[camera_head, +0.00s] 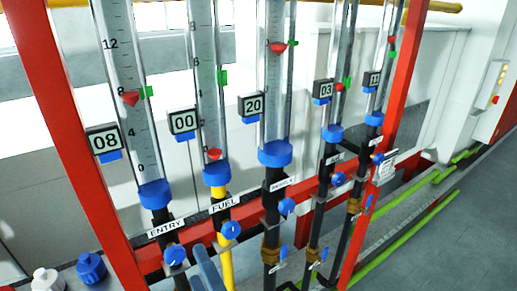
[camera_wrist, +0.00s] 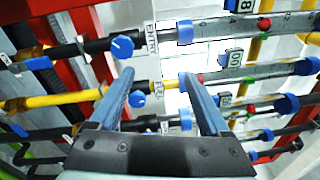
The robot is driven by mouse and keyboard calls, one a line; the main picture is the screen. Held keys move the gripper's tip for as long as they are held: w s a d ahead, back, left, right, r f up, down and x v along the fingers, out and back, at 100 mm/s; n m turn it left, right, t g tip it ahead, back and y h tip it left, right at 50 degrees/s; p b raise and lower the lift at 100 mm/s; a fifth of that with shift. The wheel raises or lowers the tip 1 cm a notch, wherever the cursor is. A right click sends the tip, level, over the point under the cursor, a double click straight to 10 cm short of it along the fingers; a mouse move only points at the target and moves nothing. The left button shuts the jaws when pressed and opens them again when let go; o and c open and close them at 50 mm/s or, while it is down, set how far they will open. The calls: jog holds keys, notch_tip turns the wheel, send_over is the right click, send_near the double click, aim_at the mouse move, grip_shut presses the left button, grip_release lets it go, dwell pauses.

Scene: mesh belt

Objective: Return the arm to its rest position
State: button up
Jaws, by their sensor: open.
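My gripper shows in the wrist view (camera_wrist: 157,78) with its two blue-grey fingers apart and nothing between them. In the head view my gripper (camera_head: 199,268) shows only at the bottom edge, between the ENTRY valve knob (camera_head: 174,255) and the yellow FUEL pipe (camera_head: 226,265). The fingers point towards the pipe rack. In the wrist view the FUEL label (camera_wrist: 158,88) shows between the fingers, and the FUEL knob (camera_wrist: 137,100) is close to the left finger. I cannot tell whether a finger touches anything. The rest of my arm is out of view.
A red frame (camera_head: 70,130) carries several clear gauge tubes with blue collars, number displays and valve knobs. Green pipes (camera_head: 420,222) run along the right floor. Grey floor (camera_head: 470,230) is clear there.

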jog(key=w+d+r+n+t+h, duration=0.1)
jog(key=w+r+n, duration=0.15)
jog(key=r, duration=0.35)
jog(key=w+d+r+n+t, duration=0.1)
jog(key=r+n+t, duration=0.1)
jog(key=r+n, duration=0.3)
jog(key=s+d+r+n+t+h, duration=0.2)
jog(key=r+h, duration=0.1)
jog(key=r, duration=0.6)
jog(key=s+d+r+n+t+h, duration=0.2)
jog(key=s+r+t, duration=0.1)
jog(key=r, duration=0.7)
jog(key=s+d+r+n+t+h, duration=0.2)
jog(key=d+r+t+h, duration=0.1)
jog(key=r, duration=0.6)
jog(key=shift+s+r+n+h, duration=0.15)
jog(key=shift+r+n+h, duration=0.05)
jog(key=shift+n+h, duration=0.15)
